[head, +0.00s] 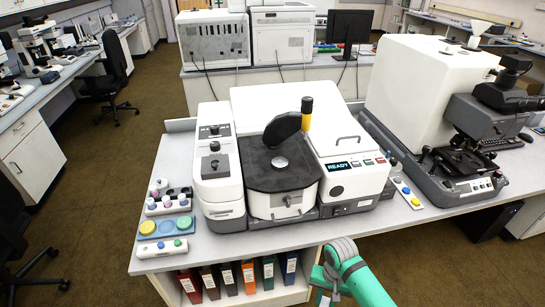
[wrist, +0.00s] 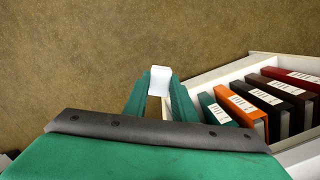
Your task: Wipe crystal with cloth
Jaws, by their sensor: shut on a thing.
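The infrared instrument (head: 290,95) stands on the bench in the head view. On its dark top plate (head: 262,180) is a small bright round disc (head: 280,163), which looks like the crystal's place; the crystal is too small to make out. In the head view my gripper is low at the bench's front edge, well apart from the disc.
Colored binders (head: 248,277) stand on a shelf under the bench and show in the wrist view (wrist: 240,110), right of my gripper. Jars and trays (head: 165,215) sit at the bench's left. A microscope (head: 480,130) stands at right. Bare bench top (head: 400,222) lies in front of the instrument.

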